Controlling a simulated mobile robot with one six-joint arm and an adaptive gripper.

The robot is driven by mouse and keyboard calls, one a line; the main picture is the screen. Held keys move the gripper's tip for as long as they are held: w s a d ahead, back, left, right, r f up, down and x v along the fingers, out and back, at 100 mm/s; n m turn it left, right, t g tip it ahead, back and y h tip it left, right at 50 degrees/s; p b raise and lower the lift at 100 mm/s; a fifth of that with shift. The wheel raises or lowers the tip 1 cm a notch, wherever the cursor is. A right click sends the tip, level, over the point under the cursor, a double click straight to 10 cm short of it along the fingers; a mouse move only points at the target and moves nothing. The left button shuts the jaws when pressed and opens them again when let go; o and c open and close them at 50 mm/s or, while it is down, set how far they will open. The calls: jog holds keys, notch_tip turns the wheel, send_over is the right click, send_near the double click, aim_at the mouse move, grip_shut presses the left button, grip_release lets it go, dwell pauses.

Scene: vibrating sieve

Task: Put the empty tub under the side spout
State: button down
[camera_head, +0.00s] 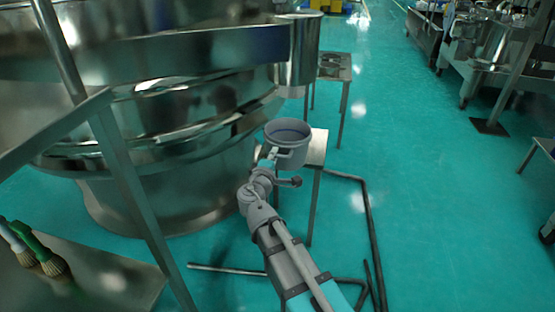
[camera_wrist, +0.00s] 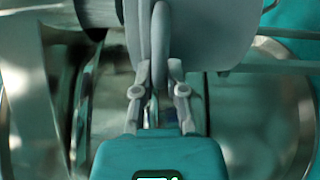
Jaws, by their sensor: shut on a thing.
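The grey tub (camera_head: 288,130) is upright in the head view, its open top facing up and its inside looking empty. My gripper (camera_head: 272,156) is shut on the tub's handle. In the wrist view my gripper (camera_wrist: 159,88) has its two fingers closed around the upright handle (camera_wrist: 160,45), with the tub's grey wall (camera_wrist: 215,35) just beyond. The side spout (camera_head: 302,58) is a shiny metal cylinder on the right side of the large round sieve (camera_head: 200,110). The tub is below and nearer than the spout, apart from it in the picture.
A small metal stand (camera_head: 319,147) is just right of the tub; I cannot tell whether they touch. Another metal stand (camera_head: 335,73) is farther back. Dark floor pipes (camera_head: 367,215) run beside my arm. Brushes (camera_head: 38,252) lie at lower left. The green floor at right is open.

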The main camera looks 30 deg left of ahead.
aim_at(285, 131)
jog(key=shift+w+a+f, duration=0.1)
jog(key=shift+w+a, duration=0.45)
jog(key=shift+w, duration=1.75)
jog(key=shift+w+a+f, duration=0.1)
jog(key=shift+w+a, duration=0.5)
jog(key=shift+w, duration=1.65)
jog(key=shift+w+a, duration=0.55)
jog(key=shift+w, duration=1.75)
jog(key=shift+f+b, duration=0.45)
jog(key=shift+b, duration=0.2)
jog(key=shift+s+f+b, duration=0.1)
jog(key=shift+f+b, duration=0.25)
jog(key=c, duration=0.6)
grip_release()
jog(key=shift+s, duration=0.1)
